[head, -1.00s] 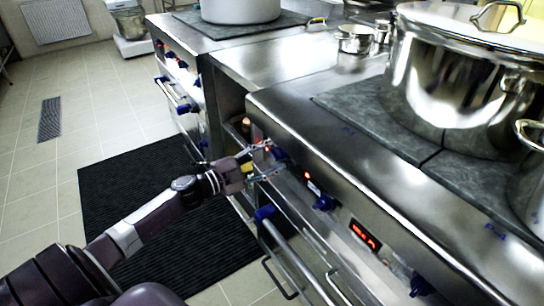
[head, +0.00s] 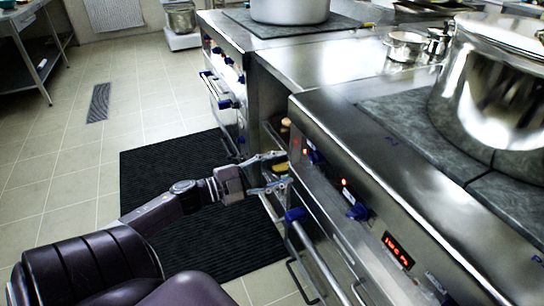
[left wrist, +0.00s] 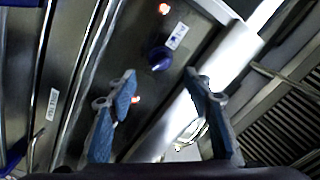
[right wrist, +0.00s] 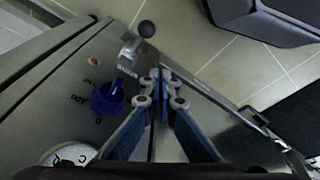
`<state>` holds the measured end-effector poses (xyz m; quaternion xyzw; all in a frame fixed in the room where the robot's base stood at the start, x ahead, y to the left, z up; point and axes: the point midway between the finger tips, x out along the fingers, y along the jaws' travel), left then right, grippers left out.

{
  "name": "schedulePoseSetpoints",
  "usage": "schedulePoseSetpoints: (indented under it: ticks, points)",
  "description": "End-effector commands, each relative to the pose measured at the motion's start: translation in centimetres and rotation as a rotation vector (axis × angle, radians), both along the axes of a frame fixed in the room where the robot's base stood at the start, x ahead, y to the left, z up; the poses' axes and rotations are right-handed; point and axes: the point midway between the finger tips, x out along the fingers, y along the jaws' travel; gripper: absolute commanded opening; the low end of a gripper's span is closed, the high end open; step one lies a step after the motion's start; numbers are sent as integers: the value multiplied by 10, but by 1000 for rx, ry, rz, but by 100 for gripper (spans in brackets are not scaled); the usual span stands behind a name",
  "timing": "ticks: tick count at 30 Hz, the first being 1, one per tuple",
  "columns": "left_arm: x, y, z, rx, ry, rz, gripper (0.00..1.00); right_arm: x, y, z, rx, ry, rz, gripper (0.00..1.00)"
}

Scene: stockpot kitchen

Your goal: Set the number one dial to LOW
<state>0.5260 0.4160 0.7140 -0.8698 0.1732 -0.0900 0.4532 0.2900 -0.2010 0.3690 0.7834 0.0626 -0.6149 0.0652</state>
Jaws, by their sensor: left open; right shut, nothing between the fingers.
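The stove front in the head view carries blue dials: a near-left dial (head: 314,156), a middle dial (head: 357,211) and one lower right, partly cut off. I cannot read which is number one. My left gripper (head: 284,170) is open and empty, just left of the near-left dial and apart from it. In the left wrist view a blue dial (left wrist: 160,58) shows beyond and between the open fingers (left wrist: 160,78). In the right wrist view my right gripper (right wrist: 160,85) is shut and empty, beside a blue dial (right wrist: 108,97) with printed marks around it. The right gripper is outside the head view.
Oven handles (head: 322,262) stick out below the panel. A large steel pot (head: 492,95) stands on the stove top. A second stove (head: 228,45) is behind, with a gap between. A black mat (head: 180,165) lies on the open floor at left.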

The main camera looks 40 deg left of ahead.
Motion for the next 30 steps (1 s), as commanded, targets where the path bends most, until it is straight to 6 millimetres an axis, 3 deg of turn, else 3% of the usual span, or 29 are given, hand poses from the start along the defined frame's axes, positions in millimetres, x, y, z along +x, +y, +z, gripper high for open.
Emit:
schedulePoseSetpoints:
  ticks: [8,26,30]
  points:
    - [-21,8,-1,-2,0,-1,47,0,0,0,0,0,0,0]
    - [-21,9,0,-2,1,0,47,0,0,0,0,1,0,0]
    - [-22,24,-15,-33,40,63,47,-4,0,-3,-1,9,1,0]
